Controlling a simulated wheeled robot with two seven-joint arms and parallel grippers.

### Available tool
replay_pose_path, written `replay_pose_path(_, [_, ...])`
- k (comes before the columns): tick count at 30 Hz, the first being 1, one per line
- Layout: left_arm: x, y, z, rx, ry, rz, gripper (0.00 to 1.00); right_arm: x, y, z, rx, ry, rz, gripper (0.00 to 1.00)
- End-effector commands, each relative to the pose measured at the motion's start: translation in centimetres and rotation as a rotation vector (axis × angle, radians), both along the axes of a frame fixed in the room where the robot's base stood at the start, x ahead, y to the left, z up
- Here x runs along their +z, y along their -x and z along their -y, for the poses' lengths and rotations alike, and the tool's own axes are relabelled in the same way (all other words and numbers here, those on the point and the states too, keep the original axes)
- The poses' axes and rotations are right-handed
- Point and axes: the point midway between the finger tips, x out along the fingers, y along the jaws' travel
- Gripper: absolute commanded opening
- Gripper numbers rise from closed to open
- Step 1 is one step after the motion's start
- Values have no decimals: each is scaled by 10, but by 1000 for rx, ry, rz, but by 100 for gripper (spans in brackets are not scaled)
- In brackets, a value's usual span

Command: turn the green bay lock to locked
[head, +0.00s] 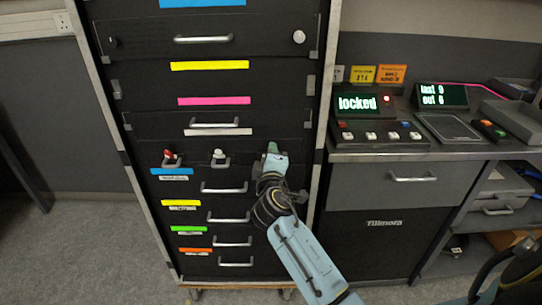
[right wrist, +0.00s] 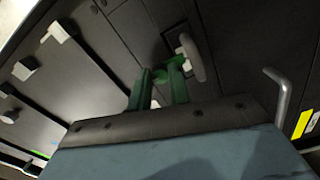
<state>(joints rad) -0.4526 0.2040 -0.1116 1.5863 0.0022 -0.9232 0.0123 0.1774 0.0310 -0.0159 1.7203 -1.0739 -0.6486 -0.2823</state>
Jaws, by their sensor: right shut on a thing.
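The green bay lock (head: 272,147) is on the dark cabinet's front, at the right end of a row with a red and a white lock. My right gripper (head: 273,157) reaches up to it from below and is shut on it. In the right wrist view, the green lock (right wrist: 172,66) is between the fingertips of my right gripper (right wrist: 160,80), beside a pale rounded piece. The fingers hide part of the lock, so its exact angle is hard to tell. My left gripper is not in view.
The red lock (head: 170,158) and white lock (head: 219,158) stand to the left on the same panel. Drawer handles (head: 223,189) stick out below. A display (head: 358,104) on the right-hand counter reads "locked", with a red light beside it.

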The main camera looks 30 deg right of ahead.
Motion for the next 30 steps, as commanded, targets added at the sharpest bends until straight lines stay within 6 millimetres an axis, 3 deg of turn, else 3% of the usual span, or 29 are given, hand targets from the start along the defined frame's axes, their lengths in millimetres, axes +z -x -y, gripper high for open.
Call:
replay_pose_path(7, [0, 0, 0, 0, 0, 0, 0, -1, 0, -1, 1, -4, -1, 0])
replay_pose_path(8, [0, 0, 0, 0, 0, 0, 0, -1, 0, -1, 1, -3, -1, 21])
replay_pose_path(13, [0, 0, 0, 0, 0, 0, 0, -1, 0, -1, 1, -2, -1, 41])
replay_pose_path(23, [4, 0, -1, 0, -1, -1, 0, 1, 0, 0, 1, 33, -23, 41])
replay_pose_path(30, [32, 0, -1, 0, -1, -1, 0, 6, 0, 1, 0, 278, -172, 41])
